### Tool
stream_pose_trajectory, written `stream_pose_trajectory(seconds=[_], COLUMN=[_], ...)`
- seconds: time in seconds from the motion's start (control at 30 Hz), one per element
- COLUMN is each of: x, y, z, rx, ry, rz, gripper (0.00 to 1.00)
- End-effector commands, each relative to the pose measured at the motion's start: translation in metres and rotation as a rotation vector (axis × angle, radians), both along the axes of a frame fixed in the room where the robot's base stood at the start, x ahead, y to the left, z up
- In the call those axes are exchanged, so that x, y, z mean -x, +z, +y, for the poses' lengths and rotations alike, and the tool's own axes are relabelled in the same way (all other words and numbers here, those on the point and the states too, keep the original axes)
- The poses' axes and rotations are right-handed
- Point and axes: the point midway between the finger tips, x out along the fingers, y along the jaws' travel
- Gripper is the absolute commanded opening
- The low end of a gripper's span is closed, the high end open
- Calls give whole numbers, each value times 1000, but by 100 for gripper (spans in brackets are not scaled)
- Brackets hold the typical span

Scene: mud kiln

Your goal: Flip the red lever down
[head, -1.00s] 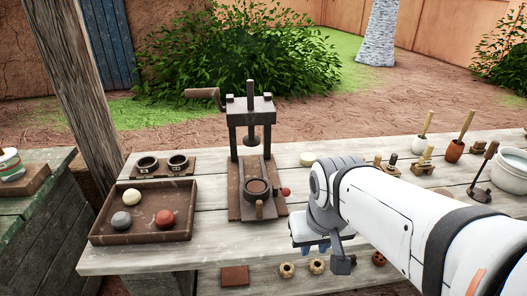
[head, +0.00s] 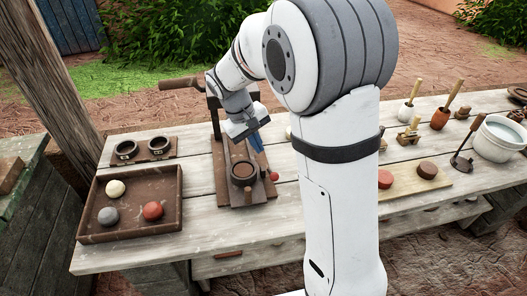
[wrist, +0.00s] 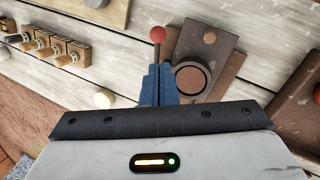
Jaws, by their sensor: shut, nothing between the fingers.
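The red lever's round knob (head: 274,176) sits at the right side of the press base (head: 228,190) in the head view. In the wrist view the red knob (wrist: 157,34) tops a thin dark stem just beyond my fingertips. My gripper (head: 257,143) is above and behind the knob, its blue fingers pointing down. In the wrist view the gripper (wrist: 160,85) is shut and empty, close to the stem; I cannot tell whether they touch. The round mould cup (head: 243,173) is on the base.
A brown tray (head: 88,236) with several balls lies to the left. A rack with two rings (head: 143,150) stands behind it. A board with red discs (head: 402,189) is right of my arm, with stamps and a white bucket (head: 498,138) beyond.

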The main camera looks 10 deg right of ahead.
Motion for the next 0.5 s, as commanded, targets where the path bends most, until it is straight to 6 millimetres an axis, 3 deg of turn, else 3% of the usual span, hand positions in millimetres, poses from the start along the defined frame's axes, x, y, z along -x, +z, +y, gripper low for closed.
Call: stream_pose_trajectory(seconds=[0.5], x=[-9], y=[-5], z=[4], rx=[19], ry=[15], rz=[12], gripper=[0])
